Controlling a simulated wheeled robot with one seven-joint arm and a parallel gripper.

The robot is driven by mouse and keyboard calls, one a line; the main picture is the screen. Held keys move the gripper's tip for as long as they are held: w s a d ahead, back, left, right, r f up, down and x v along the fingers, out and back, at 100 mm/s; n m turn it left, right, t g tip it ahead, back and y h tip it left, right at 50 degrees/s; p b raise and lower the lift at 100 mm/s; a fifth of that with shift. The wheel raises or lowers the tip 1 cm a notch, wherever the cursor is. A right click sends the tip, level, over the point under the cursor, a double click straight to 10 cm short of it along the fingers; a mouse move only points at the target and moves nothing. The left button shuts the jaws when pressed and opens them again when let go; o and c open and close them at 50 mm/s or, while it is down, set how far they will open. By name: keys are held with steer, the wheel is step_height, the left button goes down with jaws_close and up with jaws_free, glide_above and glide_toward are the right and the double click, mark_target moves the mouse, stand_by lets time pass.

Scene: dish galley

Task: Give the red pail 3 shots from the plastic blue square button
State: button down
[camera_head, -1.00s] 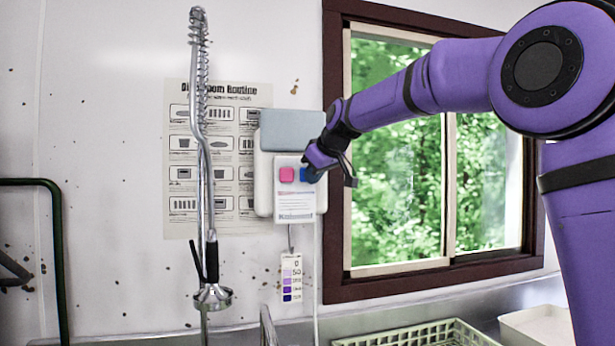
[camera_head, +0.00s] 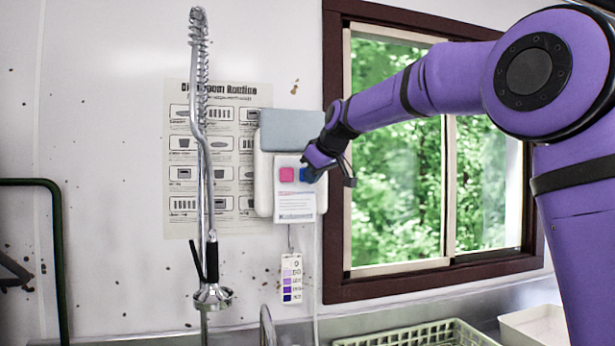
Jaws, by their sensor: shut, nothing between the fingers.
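My gripper (camera_head: 310,174) is shut and empty. Its tip is at the blue button and covers part of it; I cannot tell whether it touches or presses it. The red pail is not in view.
A spring spray tap (camera_head: 204,160) hangs left of the dispenser, in front of a poster (camera_head: 180,218). A colour chart (camera_head: 291,278) hangs below. A green rack (camera_head: 430,335) and a white tub (camera_head: 540,326) stand at the lower right. A window (camera_head: 400,200) is behind my arm.

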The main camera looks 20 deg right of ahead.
steer(key=shift+w, duration=0.45)
stand_by(0.4)
stand_by(0.3)
steer(key=shift+s, duration=1.15)
steer(key=shift+s, duration=2.55)
steer(key=s+d+f+m+g+h, duration=0.1)
steer(key=s+f, duration=0.5)
steer(key=s, duration=0.7)
steer(key=s+d+f+m+g+h, duration=0.1)
steer(key=s+d+f+m, duration=0.3)
steer(key=s+f, duration=0.3)
steer(key=s+d+f+m+g+h, duration=0.1)
steer(key=s+f, duration=0.6)
steer(key=s, duration=1.1)
steer(key=shift+s+d+f+m+g, duration=0.15)
steer(key=shift+s+d+m+g, duration=0.2)
steer(key=shift+d+m, duration=0.65)
